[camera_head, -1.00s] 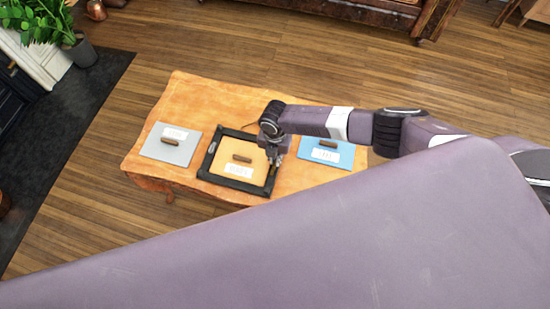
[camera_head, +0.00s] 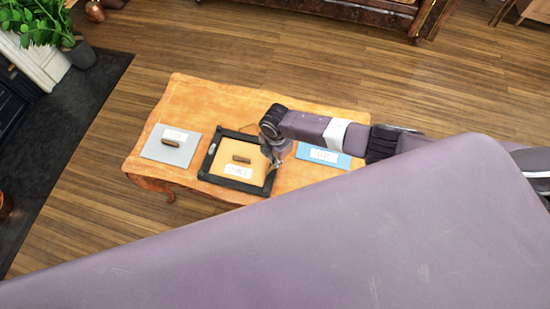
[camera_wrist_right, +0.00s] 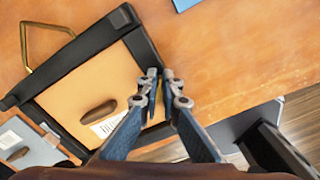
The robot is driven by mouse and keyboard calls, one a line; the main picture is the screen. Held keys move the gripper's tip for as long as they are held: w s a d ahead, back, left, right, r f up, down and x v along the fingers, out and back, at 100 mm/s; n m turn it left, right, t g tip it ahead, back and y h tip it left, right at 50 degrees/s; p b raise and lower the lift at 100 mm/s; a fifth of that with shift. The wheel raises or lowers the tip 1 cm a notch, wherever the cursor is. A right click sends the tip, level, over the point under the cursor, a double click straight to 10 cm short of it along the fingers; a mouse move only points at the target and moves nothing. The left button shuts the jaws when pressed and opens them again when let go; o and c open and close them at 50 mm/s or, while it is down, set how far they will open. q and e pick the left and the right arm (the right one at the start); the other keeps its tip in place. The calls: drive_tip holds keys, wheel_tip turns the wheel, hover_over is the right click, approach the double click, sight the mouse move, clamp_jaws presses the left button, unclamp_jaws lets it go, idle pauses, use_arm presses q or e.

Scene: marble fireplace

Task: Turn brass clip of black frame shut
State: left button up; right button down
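The black frame (camera_head: 210,160) lies on the wooden table, with an orange-tan board (camera_head: 255,173) inside it that carries a dark handle and a white label. In the right wrist view the black frame (camera_wrist_right: 85,45) runs diagonally across the left half. My right gripper (camera_head: 276,165) is at the frame's right side. In the right wrist view its fingertips (camera_wrist_right: 160,73) are close together over the frame's edge, with a narrow gap. A small yellowish bit shows between the fingers; I cannot tell whether it is the brass clip. My left gripper is out of view.
A grey board (camera_head: 160,152) lies left of the frame, and a blue board (camera_head: 323,156) lies to its right, partly behind my right arm. A thin brass loop (camera_wrist_right: 28,48) stands out from the frame's edge. The wooden table (camera_head: 195,95) is bare at its far left.

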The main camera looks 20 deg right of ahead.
drive_tip(key=m+p, duration=0.1)
drive_tip(key=m, duration=0.2)
drive_tip(key=s+m+p, duration=0.1)
drive_tip(key=m, duration=0.2)
drive_tip(key=m+p, duration=0.2)
drive_tip(key=m, duration=0.3)
drive_tip(key=shift+s+a, duration=0.1)
drive_tip(key=shift+s, duration=0.05)
drive_tip(key=shift+m, duration=0.4)
drive_tip(key=c, duration=2.2)
unclamp_jaws()
drive_tip(key=shift+o, duration=0.2)
drive_tip(key=shift+r, duration=0.15)
wheel_tip(320, 180, up, 12)
drive_tip(key=shift+f, duration=0.2)
